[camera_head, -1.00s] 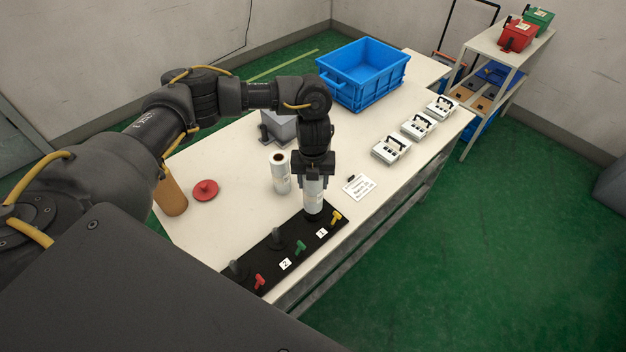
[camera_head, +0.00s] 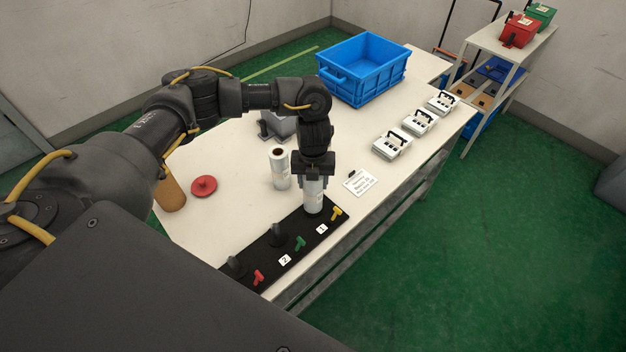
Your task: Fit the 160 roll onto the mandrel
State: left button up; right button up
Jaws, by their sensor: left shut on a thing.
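My left gripper (camera_head: 314,178) is shut on a white roll (camera_head: 313,198), held upright at the far end of a black base strip (camera_head: 262,256). The roll stands over the post position beside the yellow handle (camera_head: 337,214) and the card marked 1 (camera_head: 322,229). Its lower end meets or nearly meets the strip, and any mandrel there is hidden by it. Two dark posts show on the strip, one middle (camera_head: 277,235) and one near (camera_head: 236,266). A second white roll (camera_head: 279,170) stands upright behind the strip. The print on the rolls is too small to read. My right gripper is not in view.
A red knobbed disc (camera_head: 204,186) and a brown roll (camera_head: 170,195) are on the left of the white table (camera_head: 235,220). A printed card (camera_head: 360,183), several white boxes (camera_head: 392,145) and a blue crate (camera_head: 345,86) are behind. A grey device (camera_head: 278,126) is partly hidden.

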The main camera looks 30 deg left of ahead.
pick_arm(q)
jog(key=shift+f+b, duration=0.35)
jog(key=shift+f, duration=0.2)
jog(key=o, duration=1.1)
jog(key=shift+r, duration=0.15)
notch_tip(320, 180, up, 11)
jog(key=shift+f, duration=0.2)
